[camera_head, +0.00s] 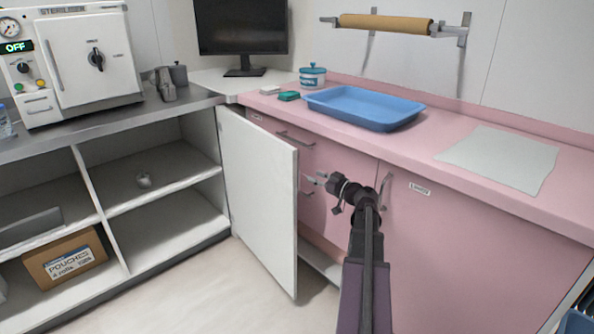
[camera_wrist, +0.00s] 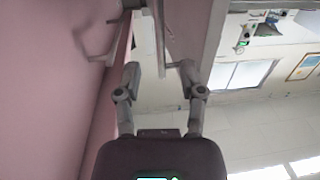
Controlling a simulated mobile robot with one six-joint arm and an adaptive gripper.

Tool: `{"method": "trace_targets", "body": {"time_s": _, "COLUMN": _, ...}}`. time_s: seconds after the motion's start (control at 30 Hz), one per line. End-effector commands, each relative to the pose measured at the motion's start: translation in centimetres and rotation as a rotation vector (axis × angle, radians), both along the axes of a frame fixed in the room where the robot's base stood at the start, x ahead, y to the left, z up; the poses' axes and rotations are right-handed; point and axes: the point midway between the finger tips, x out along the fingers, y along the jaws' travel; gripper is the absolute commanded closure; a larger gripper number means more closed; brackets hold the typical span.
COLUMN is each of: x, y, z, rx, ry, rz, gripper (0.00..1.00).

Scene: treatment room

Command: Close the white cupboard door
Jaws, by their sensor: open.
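My gripper (camera_head: 314,180) is just right of that free edge, in front of the pink drawers. I cannot tell whether it touches the door. In the wrist view my gripper (camera_wrist: 160,78) has its two fingers apart with nothing clearly held between them. A metal handle (camera_wrist: 98,42) shows on a pink surface at left there.
The pink counter (camera_head: 420,140) bears a blue tray (camera_head: 365,107) and a white sheet (camera_head: 500,158). A cupboard handle (camera_head: 385,190) sticks out beside my arm. Open shelves (camera_head: 170,205) with a pouches box (camera_head: 65,258) stand at left. The floor (camera_head: 215,285) before the door is clear.

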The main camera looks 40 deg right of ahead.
Motion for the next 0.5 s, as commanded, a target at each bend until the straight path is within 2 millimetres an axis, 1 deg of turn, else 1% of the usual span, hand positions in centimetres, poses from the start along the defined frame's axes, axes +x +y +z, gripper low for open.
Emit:
{"method": "trace_targets", "body": {"time_s": 0.03, "x": 0.9, "y": 0.0, "z": 0.0, "rx": 0.000, "ry": 0.000, "rz": 0.002, "gripper": 0.49}}
{"method": "trace_targets", "body": {"time_s": 0.3, "x": 4.9, "y": 0.7, "z": 0.0, "rx": 0.000, "ry": 0.000, "rz": 0.001, "gripper": 0.49}}
{"method": "trace_targets", "body": {"time_s": 0.5, "x": 7.1, "y": 1.1, "z": 0.0, "rx": 0.000, "ry": 0.000, "rz": 0.001, "gripper": 0.49}}
